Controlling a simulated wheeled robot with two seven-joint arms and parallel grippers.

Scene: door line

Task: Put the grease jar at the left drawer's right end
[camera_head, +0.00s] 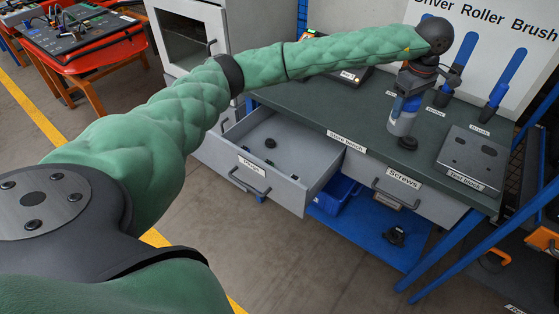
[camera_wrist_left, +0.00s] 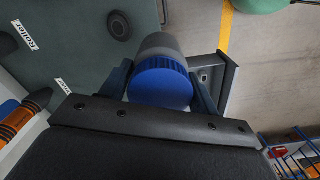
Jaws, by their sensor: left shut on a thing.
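The grease jar (camera_head: 402,122) is grey with a blue lid and stands upright at the bench's front half. In the left wrist view the blue lid (camera_wrist_left: 160,84) faces the camera. My left gripper (camera_head: 410,92) is shut on the jar near its lid, one finger on each side. Whether the jar's base touches the bench top cannot be told. The left drawer (camera_head: 299,196) is pulled open, left of and lower than the jar. A dark round piece and small pieces lie inside it; its right end shows bare floor. My right gripper is in neither view.
The Screws drawer (camera_head: 405,187) is right of the open drawer. A blue bin (camera_head: 335,193) sits below.

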